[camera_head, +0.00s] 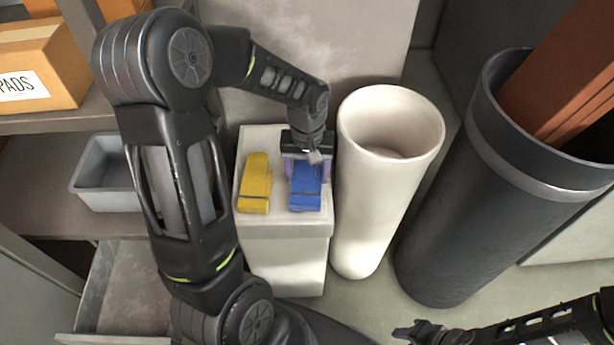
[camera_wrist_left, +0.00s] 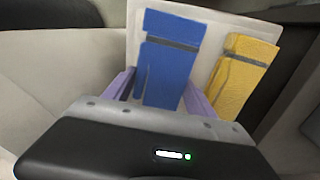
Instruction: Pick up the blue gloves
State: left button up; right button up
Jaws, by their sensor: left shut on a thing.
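The blue gloves (camera_head: 306,192), a folded bundle with a dark band, lie on top of a pale box-shaped stand (camera_head: 285,228). My left gripper (camera_head: 307,170) reaches down over their far end and is shut on them. In the left wrist view the blue gloves (camera_wrist_left: 168,62) sit between the two purple fingers of my left gripper (camera_wrist_left: 160,92). I cannot see a gap between the gloves and the stand top. My right gripper (camera_head: 420,331) is low at the bottom right, away from the stand; its jaw state is unclear.
Yellow gloves (camera_head: 255,184) lie left of the blue ones, also in the left wrist view (camera_wrist_left: 243,75). A tall cream cylinder (camera_head: 372,200) stands close to the right, then a dark bin (camera_head: 470,220). A grey tray (camera_head: 105,172) and a cardboard box (camera_head: 45,65) are on shelves left.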

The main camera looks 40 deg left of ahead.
aim_at(307, 174)
pick_arm(q)
notch_tip(307, 174, up, 8)
jog(key=shift+p, duration=0.45)
